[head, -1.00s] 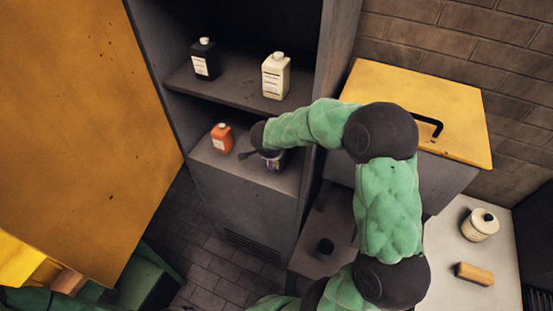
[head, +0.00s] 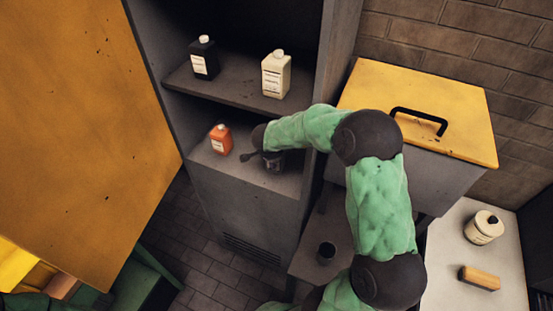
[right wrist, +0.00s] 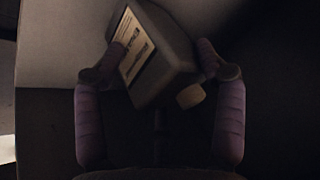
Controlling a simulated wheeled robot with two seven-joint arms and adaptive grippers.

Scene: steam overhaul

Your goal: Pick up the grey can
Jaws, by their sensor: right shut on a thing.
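The grey can (right wrist: 165,65) has a pale label and a round cap. In the right wrist view it sits tilted between the two fingers of my right gripper (right wrist: 165,72), which is shut on it. In the head view my right gripper (head: 259,154) reaches into the cabinet at the lower shelf, and the can (head: 274,162) is partly hidden by the gripper and arm. I cannot tell whether the can still touches the shelf. My left gripper is not in view.
An orange can (head: 221,139) stands close left on the lower shelf (head: 232,170). A black can (head: 204,60) and a cream can (head: 275,75) stand on the shelf above. A yellow door (head: 80,120) hangs open at left. A yellow-lidded box (head: 430,100) stands right.

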